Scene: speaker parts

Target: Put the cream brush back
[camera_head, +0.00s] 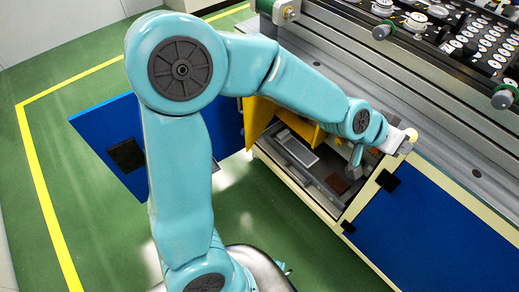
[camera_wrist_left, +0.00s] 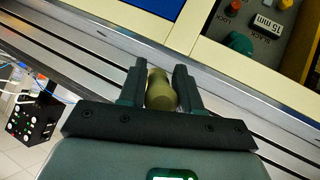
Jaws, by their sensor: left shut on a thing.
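My left gripper (camera_head: 403,140) is at the grey metal edge above the open cabinet, at the right end of my teal arm. In the left wrist view, its two dark fingers (camera_wrist_left: 161,70) are shut on a tan, rounded piece, the cream brush (camera_wrist_left: 160,91). Only its rounded end and part of its body show between the fingers; its bristles cannot be made out. In the head view the brush is a small pale spot at the gripper, partly hidden. My right gripper is in neither view.
The open cabinet (camera_head: 345,212) holds a pale tray (camera_head: 295,150) and a brown block (camera_head: 338,183). Its blue door (camera_head: 100,135) stands open to the left. A machine panel with several knobs (camera_head: 435,40) lies above. The green floor (camera_head: 90,220) is clear at lower left.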

